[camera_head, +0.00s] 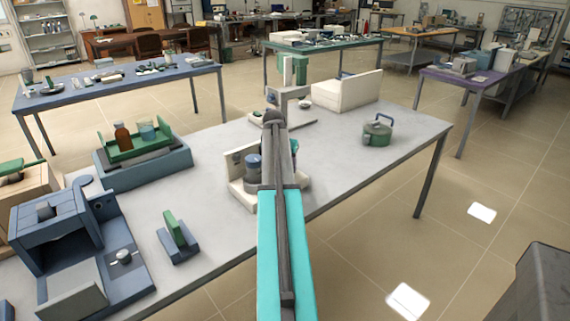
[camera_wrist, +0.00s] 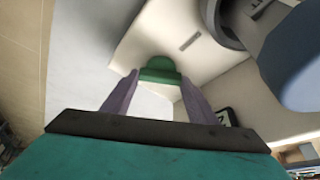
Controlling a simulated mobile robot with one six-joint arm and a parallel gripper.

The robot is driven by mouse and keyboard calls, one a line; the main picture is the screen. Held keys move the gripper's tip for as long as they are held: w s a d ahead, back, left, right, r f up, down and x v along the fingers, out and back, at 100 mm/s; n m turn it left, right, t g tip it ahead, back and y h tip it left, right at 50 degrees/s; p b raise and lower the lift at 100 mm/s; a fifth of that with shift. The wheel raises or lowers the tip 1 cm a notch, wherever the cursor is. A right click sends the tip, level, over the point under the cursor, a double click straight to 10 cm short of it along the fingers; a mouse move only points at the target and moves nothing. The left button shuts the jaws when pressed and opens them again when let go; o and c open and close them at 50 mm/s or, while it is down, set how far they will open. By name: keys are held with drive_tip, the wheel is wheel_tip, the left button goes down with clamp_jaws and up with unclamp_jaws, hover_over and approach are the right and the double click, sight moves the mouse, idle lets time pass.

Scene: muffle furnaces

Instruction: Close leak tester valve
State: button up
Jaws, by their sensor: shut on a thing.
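The leak tester (camera_head: 237,187), as I take it, is a cream body with a blue-grey cylinder (camera_head: 252,169), on the grey table behind my arm. In the wrist view its cream surface (camera_wrist: 150,42) fills the middle, with a dark round part and a blue-grey body at upper right. A green valve handle (camera_wrist: 160,70) stands out from it. My gripper (camera_wrist: 160,79) has one grey-purple finger on each side of the handle and is shut on it. In the head view my arm covers part of the tester, and I cannot make out the fingertips or handle.
On the same table stand a blue furnace (camera_head: 52,222), a green tray (camera_head: 137,146) with bottles, a small green-and-blue stand (camera_head: 177,238), a green lidded pot (camera_head: 377,133) and a white box (camera_head: 347,91). Bare tabletop (camera_head: 400,120) shows at the right.

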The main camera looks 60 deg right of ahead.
drive_tip(key=n, duration=0.2)
drive_tip(key=n+t+p, duration=0.1)
drive_tip(key=n, duration=0.1)
drive_tip(key=n+t+y, duration=0.1)
drive_tip(key=n, duration=0.1)
drive_tip(key=shift+s+f, duration=0.1)
drive_tip(key=shift+s, duration=0.25)
drive_tip(key=n+y, duration=0.1)
drive_tip(key=n, duration=0.1)
drive_tip(key=n+t, duration=0.1)
drive_tip(key=n, duration=0.2)
drive_tip(key=shift+s+d+y+p, duration=0.15)
drive_tip(key=shift+d+y+p, duration=0.05)
drive_tip(key=shift+y+p, duration=0.2)
drive_tip(key=shift+n, duration=0.4)
drive_tip(key=o, duration=1)
drive_tip(key=shift+o, duration=0.2)
drive_tip(key=shift+r, duration=0.2)
